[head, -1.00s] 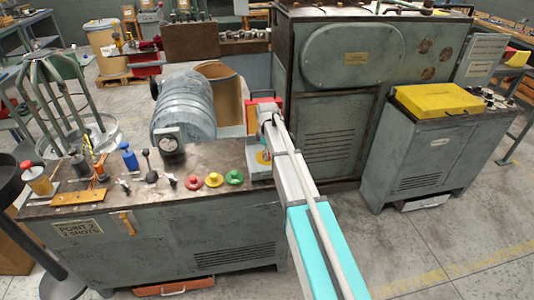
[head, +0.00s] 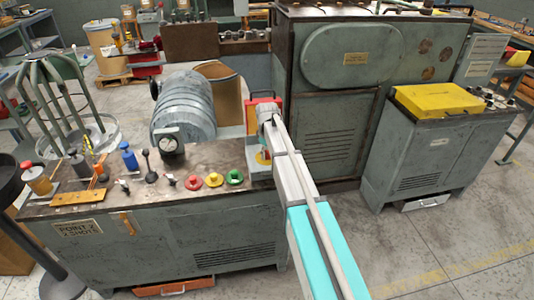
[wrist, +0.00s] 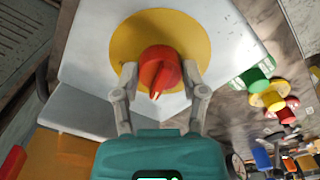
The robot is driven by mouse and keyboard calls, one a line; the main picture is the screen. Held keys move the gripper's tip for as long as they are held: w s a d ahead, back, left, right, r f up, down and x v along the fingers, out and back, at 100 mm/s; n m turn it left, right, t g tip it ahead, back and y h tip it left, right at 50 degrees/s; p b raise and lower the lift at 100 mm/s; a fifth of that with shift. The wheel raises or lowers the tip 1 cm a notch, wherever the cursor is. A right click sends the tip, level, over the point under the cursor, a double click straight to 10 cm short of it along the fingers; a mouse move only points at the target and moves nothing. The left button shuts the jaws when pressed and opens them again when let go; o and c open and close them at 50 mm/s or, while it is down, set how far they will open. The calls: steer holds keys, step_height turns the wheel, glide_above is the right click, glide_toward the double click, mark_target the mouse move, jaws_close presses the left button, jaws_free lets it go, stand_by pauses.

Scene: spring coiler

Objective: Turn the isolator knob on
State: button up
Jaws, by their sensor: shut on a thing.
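The isolator knob (wrist: 158,70) is red and sits on a round yellow plate (wrist: 125,42) on a light grey box, seen in the wrist view. My gripper (wrist: 160,82) has one finger on each side of the knob and is shut on it. The knob's raised grip with pale marks points toward the bottom of the wrist view. In the head view my arm hides the knob; a bit of the yellow plate (head: 262,157) shows beside the arm, at the right end of the bench.
A large green machine (head: 330,110) stands behind my arm. A yellow-topped cabinet (head: 420,150) is at right.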

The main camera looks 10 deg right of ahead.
steer(key=m, duration=0.6)
steer(key=shift+m, duration=0.3)
steer(key=m, duration=0.6)
steer(key=shift+m, duration=0.3)
steer(key=o, duration=1.1)
steer(key=shift+o, duration=0.2)
steer(key=shift+n, duration=0.5)
